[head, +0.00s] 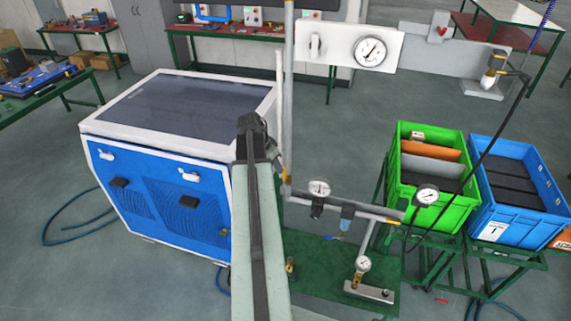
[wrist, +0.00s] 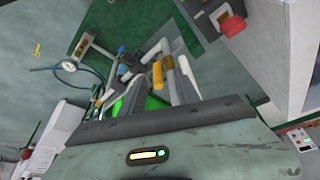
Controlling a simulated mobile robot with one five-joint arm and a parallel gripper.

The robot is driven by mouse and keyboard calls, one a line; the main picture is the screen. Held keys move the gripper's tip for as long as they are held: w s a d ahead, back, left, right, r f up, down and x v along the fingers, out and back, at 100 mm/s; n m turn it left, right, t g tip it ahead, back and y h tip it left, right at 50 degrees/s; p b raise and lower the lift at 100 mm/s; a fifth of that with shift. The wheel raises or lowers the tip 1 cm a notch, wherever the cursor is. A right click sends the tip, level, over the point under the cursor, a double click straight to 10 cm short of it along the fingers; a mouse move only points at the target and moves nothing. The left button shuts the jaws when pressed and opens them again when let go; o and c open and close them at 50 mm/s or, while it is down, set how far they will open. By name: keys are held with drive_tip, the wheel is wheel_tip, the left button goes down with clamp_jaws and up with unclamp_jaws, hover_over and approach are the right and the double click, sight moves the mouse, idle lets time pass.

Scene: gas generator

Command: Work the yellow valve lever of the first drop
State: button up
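Metal pipework with gauges stands right of my arm in the head view. A horizontal pipe (head: 375,210) carries a gauge (head: 319,187) and a blue fitting (head: 347,214). A small yellow-brass piece (head: 290,266) shows low beside my arm; I cannot tell whether it is the valve lever. In the wrist view, a short yellow-orange piece (wrist: 157,76) sits among grey pipes, possibly the lever; its exact form is unclear. My arm reaches up the middle of the head view and covers part of the pipework.
A blue-and-white cabinet (head: 165,190) stands left of my arm. A green crate (head: 432,211) and a blue crate (head: 515,222) are at the right. A dark hose hangs there. In the wrist view, a red knob (wrist: 232,25) is at upper right. Open floor lies behind the crates.

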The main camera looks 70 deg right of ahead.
sight(284, 173)
drive_tip(key=shift+m, duration=0.3)
drive_tip(key=b+x, duration=0.2)
drive_tip(key=s+b+x, duration=0.1)
drive_tip(key=b+x, duration=0.4)
drive_tip(key=x, duration=0.1)
drive_tip(key=shift+s+d+r+b, duration=0.1)
drive_tip(key=shift+s+d+b, duration=0.1)
drive_tip(key=shift+d+b, duration=0.2)
drive_tip(key=shift+r, duration=0.15)
clamp_jaws()
drive_tip(key=shift+d, duration=0.1)
idle(0.6)
